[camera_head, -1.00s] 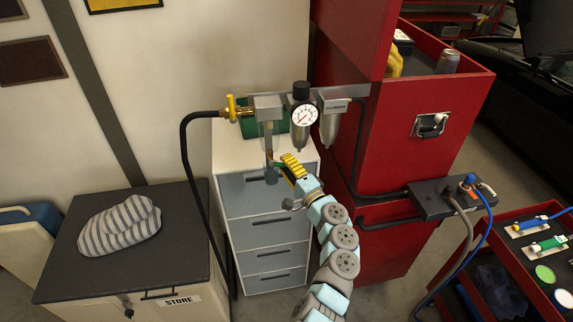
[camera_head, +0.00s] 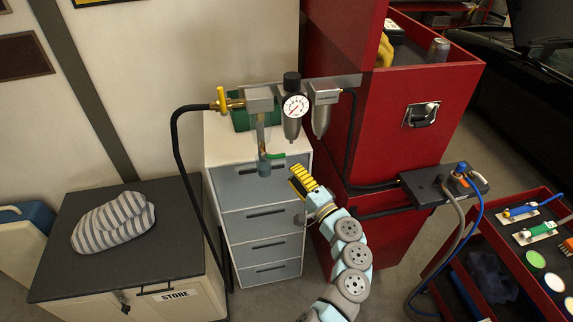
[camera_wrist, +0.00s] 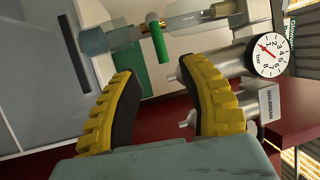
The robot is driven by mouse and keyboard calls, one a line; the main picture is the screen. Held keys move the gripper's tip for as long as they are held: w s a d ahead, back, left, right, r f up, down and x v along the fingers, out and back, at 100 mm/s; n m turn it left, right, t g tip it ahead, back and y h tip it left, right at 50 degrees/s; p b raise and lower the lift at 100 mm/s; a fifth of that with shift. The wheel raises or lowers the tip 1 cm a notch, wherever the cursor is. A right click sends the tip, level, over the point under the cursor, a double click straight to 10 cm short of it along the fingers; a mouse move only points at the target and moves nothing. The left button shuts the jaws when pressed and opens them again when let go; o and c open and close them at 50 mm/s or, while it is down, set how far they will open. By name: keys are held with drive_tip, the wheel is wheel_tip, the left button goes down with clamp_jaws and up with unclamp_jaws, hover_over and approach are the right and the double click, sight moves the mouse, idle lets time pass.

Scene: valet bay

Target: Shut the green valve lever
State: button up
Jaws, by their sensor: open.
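The green valve lever (camera_head: 275,156) sits on a small valve low on the vertical drop pipe (camera_head: 261,135), below the pressure gauge. It points right, crosswise to the pipe. In the wrist view the green lever (camera_wrist: 159,43) also stands crosswise to the pipe, beyond the fingertips. My gripper (camera_head: 298,181) is right of and below the lever, apart from it. In the wrist view my gripper (camera_wrist: 160,78) is open, its yellow ribbed fingers wide apart with nothing between them.
A pressure gauge (camera_head: 295,106), a filter bowl (camera_head: 322,118) and a yellow-handled valve (camera_head: 221,101) sit around the pipe. A grey drawer unit (camera_head: 260,222) stands behind. A red cabinet (camera_head: 385,145) is close on the right. A black hose (camera_head: 178,150) hangs left.

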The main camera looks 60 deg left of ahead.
drive_tip(key=shift+v, duration=1.95)
